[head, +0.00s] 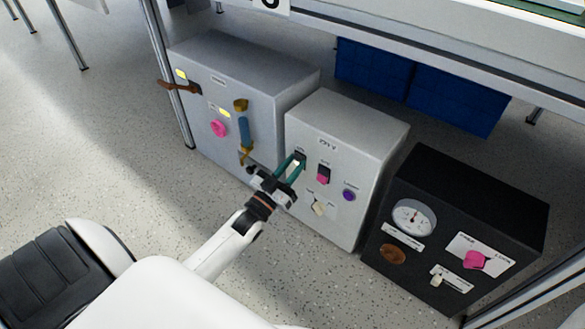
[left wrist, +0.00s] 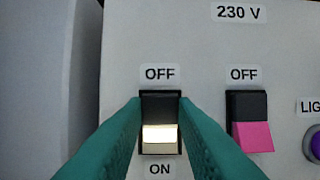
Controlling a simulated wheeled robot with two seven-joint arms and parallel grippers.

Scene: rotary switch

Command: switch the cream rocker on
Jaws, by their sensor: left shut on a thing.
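The cream rocker (left wrist: 160,134) sits in a black frame on the front of the light grey middle box (head: 352,120), with OFF printed above and ON below. In the left wrist view its upper part is dark and its lower part shows bright cream. My left gripper (head: 295,163) has teal fingers that reach the panel, one at each side of the rocker. It is shut on the rocker; in the left wrist view the fingertips (left wrist: 159,108) press against its sides. In the head view the fingers hide much of the rocker. My right gripper is not in view.
A pink rocker (left wrist: 250,130) is close on the right, with a purple knob (head: 348,195) beyond and a cream knob (head: 318,208) below. A grey box (head: 240,70) stands left, a black box (head: 460,220) right. Blue bins (head: 420,85) are behind.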

